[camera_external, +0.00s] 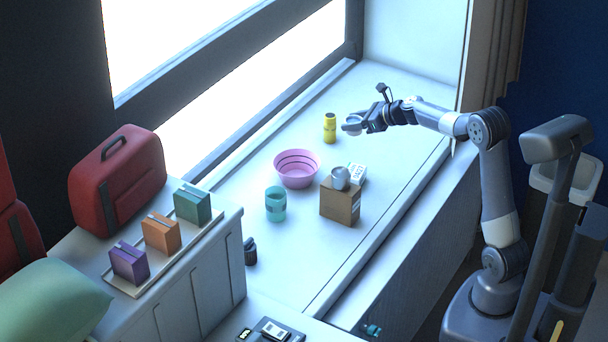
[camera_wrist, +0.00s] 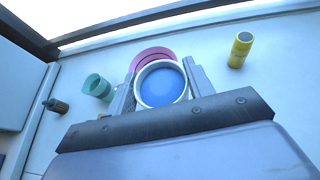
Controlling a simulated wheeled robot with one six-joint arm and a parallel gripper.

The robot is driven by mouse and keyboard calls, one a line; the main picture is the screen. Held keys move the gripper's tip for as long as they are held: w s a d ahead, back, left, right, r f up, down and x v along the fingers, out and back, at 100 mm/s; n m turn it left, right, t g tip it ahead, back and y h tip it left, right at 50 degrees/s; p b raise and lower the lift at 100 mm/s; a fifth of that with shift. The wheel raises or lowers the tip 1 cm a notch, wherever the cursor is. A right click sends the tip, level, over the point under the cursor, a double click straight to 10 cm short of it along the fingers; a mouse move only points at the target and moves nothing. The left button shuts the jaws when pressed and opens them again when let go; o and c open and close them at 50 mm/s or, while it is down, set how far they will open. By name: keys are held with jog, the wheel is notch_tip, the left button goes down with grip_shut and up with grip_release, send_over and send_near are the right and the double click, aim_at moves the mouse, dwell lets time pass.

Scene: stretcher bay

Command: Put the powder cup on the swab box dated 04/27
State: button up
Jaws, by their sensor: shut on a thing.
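My gripper (camera_external: 358,124) is shut on a pale round cup (camera_external: 351,125), held above the back part of the white counter. In the wrist view the cup (camera_wrist: 161,84) sits between both fingers, with a white rim and blue contents, likely the powder cup. Three small boxes stand in a row on a white tray at left: purple (camera_external: 129,263), orange (camera_external: 161,233) and green (camera_external: 192,204). They may be the swab boxes; no date is readable on them. My gripper is far to the right of them.
A pink bowl (camera_external: 297,170), teal cup (camera_external: 275,204), yellow can (camera_external: 329,128) and cardboard box (camera_external: 340,204) with a grey cup (camera_external: 340,178) on top stand on the counter. A white labelled item (camera_external: 357,174) is beside that cup. A red case (camera_external: 117,180) stands behind the tray.

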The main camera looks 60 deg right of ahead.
aim_at(353, 171)
jog(key=f, duration=0.2)
jog(key=d+f, duration=0.1)
jog(key=f, duration=0.1)
jog(key=shift+s+f, duration=0.15)
jog(key=shift+f, duration=0.1)
notch_tip(353, 171, down, 10)
jog(key=shift+f+b, duration=0.25)
jog(key=shift+b, duration=0.75)
jog(key=shift+f, duration=0.2)
jog(key=o, duration=0.9)
jog(key=shift+o, duration=0.2)
jog(key=shift+r, duration=0.15)
jog(key=shift+r, duration=0.2)
jog(key=b+v, duration=0.1)
jog(key=v, duration=1.1)
jog(key=shift+a+f, duration=0.15)
